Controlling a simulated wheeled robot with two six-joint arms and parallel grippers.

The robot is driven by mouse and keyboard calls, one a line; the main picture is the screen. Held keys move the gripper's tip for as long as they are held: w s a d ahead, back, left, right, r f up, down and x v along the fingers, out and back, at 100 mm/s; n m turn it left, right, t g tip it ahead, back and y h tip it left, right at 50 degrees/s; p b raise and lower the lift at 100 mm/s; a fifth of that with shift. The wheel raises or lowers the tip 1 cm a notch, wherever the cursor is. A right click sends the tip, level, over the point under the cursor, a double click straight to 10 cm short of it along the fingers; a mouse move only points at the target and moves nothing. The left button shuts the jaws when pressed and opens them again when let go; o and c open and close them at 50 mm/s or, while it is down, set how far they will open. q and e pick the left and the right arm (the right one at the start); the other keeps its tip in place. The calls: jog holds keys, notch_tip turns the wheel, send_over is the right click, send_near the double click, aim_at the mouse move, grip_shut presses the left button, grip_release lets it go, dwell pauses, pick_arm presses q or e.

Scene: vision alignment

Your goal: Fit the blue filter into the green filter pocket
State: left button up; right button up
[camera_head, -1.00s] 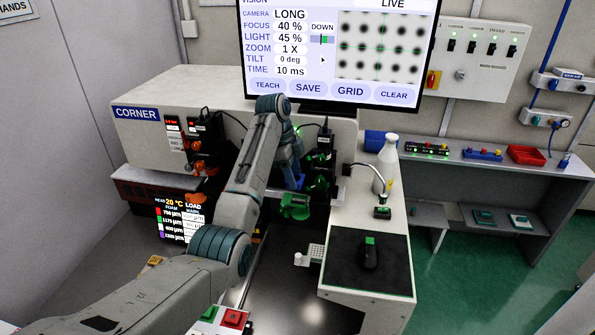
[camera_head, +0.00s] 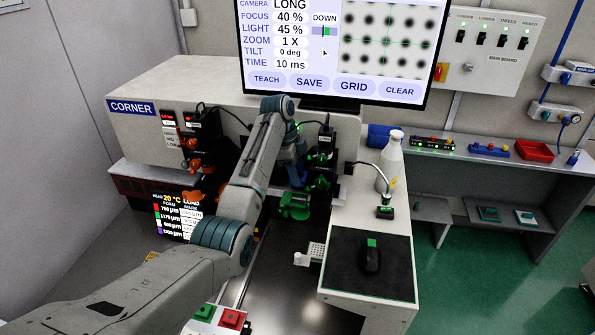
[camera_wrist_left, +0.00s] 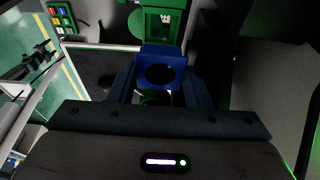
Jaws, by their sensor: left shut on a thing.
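The blue filter (camera_wrist_left: 160,51), a square frame with a round dark hole, sits between my left gripper's fingers in the left wrist view. My left gripper (camera_head: 296,178) is shut on it; in the head view, my arm partly hides the fingers and filter. The green filter pocket (camera_head: 295,206) is just below the gripper in the head view. A green bracket, apparently the same pocket (camera_wrist_left: 165,22), shows beyond the filter in the wrist view. The filter looks apart from it, but the exact gap cannot be told. My right gripper is not in view.
Black camera units with green rings (camera_head: 322,165) stand right of the gripper. A white bottle (camera_head: 390,165) and a black mouse on a dark mat (camera_head: 345,275) are on the bench at right. A monitor (camera_head: 340,50) stands behind.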

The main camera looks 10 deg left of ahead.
pick_arm(q)
jog(key=shift+s+f, duration=0.15)
jog(key=shift+f, duration=2.1)
jog(key=shift+f+b, duration=0.35)
jog(key=shift+f, duration=0.6)
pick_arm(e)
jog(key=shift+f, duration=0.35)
pick_arm(q)
jog(key=shift+r, duration=0.15)
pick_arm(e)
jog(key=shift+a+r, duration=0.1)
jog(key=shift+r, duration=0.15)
pick_arm(q)
jog(key=shift+p, duration=0.35)
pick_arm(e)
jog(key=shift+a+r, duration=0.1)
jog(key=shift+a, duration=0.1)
pick_arm(q)
jog(key=shift+f, duration=0.55)
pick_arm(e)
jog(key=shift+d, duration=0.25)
pick_arm(q)
jog(key=o, duration=1.1)
jog(key=shift+r, duration=0.1)
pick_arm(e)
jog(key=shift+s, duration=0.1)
